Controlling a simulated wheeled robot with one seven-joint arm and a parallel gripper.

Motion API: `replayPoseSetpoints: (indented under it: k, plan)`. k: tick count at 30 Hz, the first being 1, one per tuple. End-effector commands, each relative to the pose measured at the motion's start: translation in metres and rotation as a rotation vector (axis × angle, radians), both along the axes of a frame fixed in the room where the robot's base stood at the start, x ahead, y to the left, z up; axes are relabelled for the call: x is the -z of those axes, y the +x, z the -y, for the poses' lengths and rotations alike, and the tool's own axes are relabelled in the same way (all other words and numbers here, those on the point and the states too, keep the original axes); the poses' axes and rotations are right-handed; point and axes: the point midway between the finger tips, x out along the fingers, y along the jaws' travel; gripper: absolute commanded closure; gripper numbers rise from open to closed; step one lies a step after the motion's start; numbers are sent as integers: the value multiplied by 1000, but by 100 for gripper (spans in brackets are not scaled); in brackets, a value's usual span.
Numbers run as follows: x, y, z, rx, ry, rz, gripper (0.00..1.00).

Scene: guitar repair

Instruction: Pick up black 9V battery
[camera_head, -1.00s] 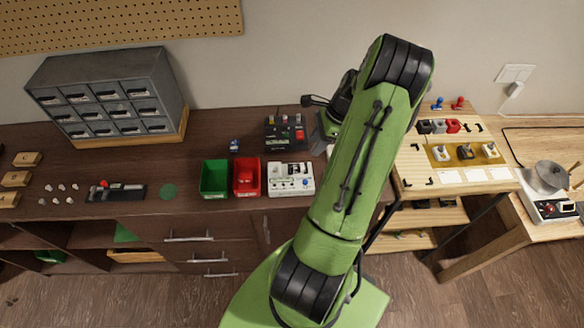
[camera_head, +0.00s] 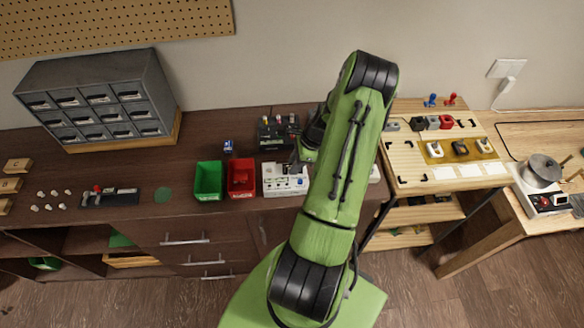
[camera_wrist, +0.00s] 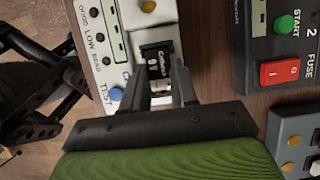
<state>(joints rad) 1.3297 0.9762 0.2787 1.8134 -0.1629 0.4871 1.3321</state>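The black 9V battery (camera_wrist: 153,60), with printed lettering and a silver end, stands in a recess of the white tester (camera_wrist: 133,16) in the wrist view. My gripper (camera_wrist: 162,68) is at the battery, one finger on each side. The fingers look open, with a slight gap on the right; contact on the left cannot be told. In the head view the white tester (camera_head: 285,184) stands on the dark bench, and my arm covers part of it. I cannot make out the battery there.
A dark device with a red switch (camera_wrist: 283,72) and a grey box (camera_wrist: 296,140) stand right of the tester in the wrist view. In the head view, red (camera_head: 241,180) and green (camera_head: 209,182) bins stand left of it.

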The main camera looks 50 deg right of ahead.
Motion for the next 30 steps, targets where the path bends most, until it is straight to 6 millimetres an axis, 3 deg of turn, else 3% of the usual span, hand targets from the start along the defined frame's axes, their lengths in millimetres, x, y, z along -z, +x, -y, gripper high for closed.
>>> replayPoseSetpoints:
  k: [1, 3, 10, 21, 30]
  plan:
    - [0, 0, 0, 0, 0, 0, 90]
    - [0, 0, 0, 0, -1, 1, 100]
    - [-5, 0, 1, 0, -2, 1, 100]
    - [-88, 0, 1, 1, -4, 1, 100]
    - [-117, 0, 0, 0, -1, -1, 100]
